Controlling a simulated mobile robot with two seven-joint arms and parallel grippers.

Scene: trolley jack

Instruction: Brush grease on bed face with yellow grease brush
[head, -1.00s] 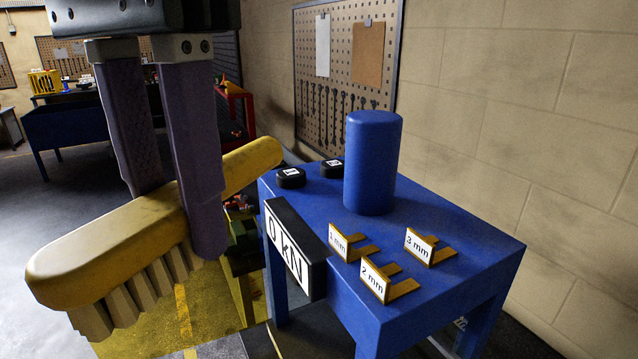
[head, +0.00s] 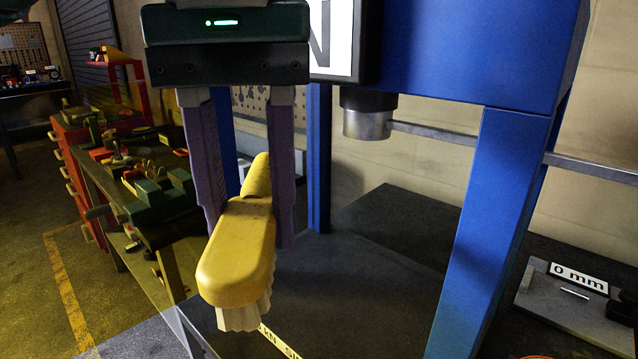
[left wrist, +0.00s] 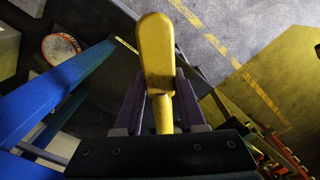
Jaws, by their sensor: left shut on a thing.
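The yellow grease brush (head: 236,255) is held between the fingers of my left gripper (head: 248,232), which is shut on it. Its pale bristles (head: 243,312) point down, above or in front of a dark grey flat surface (head: 345,290); I cannot tell if they touch it. The brush also shows in the left wrist view (left wrist: 155,55), with the gripper (left wrist: 160,112) around its narrower part. The dark surface lies between blue posts; I cannot tell whether it is the bed face. My right gripper is not in view.
A blue press frame (head: 480,200) stands at the right, with a metal ram (head: 367,122) above the dark surface. A grey block with a "0 mm" label (head: 578,278) is at far right. A cluttered workbench (head: 150,190) stands at the left.

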